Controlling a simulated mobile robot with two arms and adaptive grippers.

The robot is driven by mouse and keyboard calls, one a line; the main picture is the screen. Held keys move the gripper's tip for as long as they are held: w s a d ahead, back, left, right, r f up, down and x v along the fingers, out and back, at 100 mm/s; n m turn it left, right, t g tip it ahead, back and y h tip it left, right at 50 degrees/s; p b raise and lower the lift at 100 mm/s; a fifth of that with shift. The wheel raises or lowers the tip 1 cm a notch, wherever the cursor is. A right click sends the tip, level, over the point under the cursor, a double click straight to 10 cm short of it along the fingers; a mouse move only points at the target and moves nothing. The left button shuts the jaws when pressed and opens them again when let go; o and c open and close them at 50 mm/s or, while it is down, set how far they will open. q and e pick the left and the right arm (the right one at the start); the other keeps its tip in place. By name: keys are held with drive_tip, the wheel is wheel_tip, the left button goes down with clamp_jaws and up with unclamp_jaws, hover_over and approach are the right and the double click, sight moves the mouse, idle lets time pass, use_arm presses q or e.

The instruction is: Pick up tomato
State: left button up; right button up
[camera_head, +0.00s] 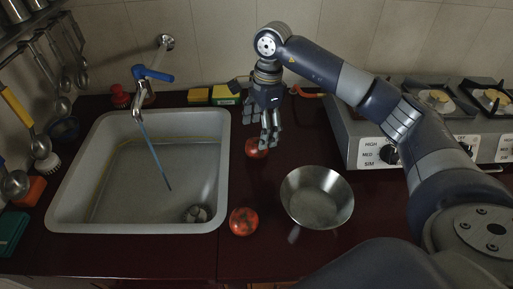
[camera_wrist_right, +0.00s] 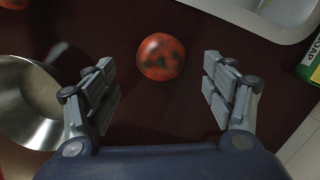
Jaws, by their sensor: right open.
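A red tomato (camera_head: 256,148) lies on the dark red counter right under my right gripper (camera_head: 270,136), partly covered by its fingers. In the right wrist view this tomato (camera_wrist_right: 160,57) shows dark patches and lies beyond and between the two spread fingers, with clear gaps on both sides. My right gripper (camera_wrist_right: 165,95) is open and empty, pointing down. A second tomato (camera_head: 244,221) lies nearer, between the sink and the metal bowl; a red edge of it (camera_wrist_right: 14,3) shows at the top left of the wrist view. My left gripper is not in view.
A metal bowl (camera_head: 317,197) stands to the right of the nearer tomato. The sink (camera_head: 75,215) with a faucet (camera_head: 143,90) is at left. Sponges and a soap box (camera_head: 222,94) stand behind. A stove (camera_head: 370,145) is at right.

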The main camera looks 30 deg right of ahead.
sight(257, 141)
drive_tip(key=shift+a+f, duration=0.1)
drive_tip(key=shift+f, duration=0.6)
drive_tip(key=shift+a+f+p, duration=0.1)
drive_tip(key=shift+f+p, duration=0.25)
drive_tip(key=f, duration=0.1)
drive_tip(key=f+p, duration=0.1)
drive_tip(key=f, duration=0.1)
drive_tip(key=shift+w+a+f, duration=0.1)
drive_tip(key=shift+a+f, duration=0.1)
drive_tip(key=shift+f, duration=0.5)
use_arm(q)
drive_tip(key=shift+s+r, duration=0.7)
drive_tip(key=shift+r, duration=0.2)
use_arm(e)
drive_tip(key=shift+c, duration=0.5)
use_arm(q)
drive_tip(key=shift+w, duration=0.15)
use_arm(e)
drive_tip(key=c, duration=1.1)
